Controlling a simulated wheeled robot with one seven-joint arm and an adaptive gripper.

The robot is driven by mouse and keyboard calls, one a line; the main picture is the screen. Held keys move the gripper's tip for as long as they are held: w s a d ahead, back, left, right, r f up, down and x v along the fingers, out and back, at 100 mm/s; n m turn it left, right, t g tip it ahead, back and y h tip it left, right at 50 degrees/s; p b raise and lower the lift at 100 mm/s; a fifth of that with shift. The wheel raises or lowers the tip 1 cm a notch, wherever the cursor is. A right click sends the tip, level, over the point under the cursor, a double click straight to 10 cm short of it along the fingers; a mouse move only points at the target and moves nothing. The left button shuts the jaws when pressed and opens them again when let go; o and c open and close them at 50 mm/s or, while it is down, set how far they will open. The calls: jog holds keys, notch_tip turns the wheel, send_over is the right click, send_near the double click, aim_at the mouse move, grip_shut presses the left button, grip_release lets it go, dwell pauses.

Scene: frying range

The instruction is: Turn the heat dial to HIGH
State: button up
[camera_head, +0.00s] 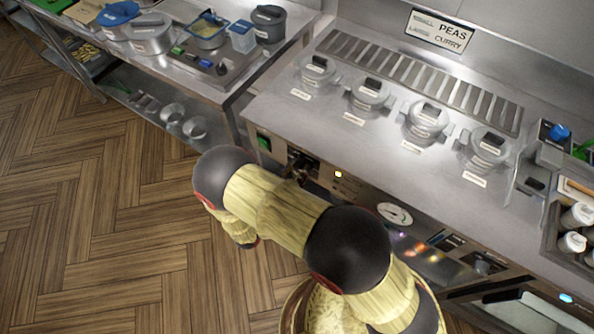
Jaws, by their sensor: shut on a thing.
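The frying range (385,160) stands at the centre right, with a dark control panel along its front. My gripper (300,170) is at the left part of this panel, mostly hidden behind my own arm. It is shut on a small dark thing at the panel, which I take to be the heat dial. The dial's pointer and its markings, including HIGH, are too small or covered to read. A small lit indicator (338,174) and a round gauge (394,213) show to the right of my gripper.
A green switch (264,141) is just left of my gripper. Several lidded pots, one of them here (317,70), sit in the range top. A steel counter (215,85) with containers stands at the left. The wooden floor (110,220) in front is clear.

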jog(key=shift+f+m+b, duration=0.2)
jog(key=shift+m+b, duration=0.1)
jog(key=shift+m, duration=1.4)
jog(key=o, duration=1.1)
jog(key=shift+r, duration=0.1)
jog(key=shift+o, duration=0.3)
jog(key=shift+a, duration=0.1)
jog(key=v, duration=1.2)
jog(key=shift+r, duration=0.15)
jog(key=shift+w, duration=0.1)
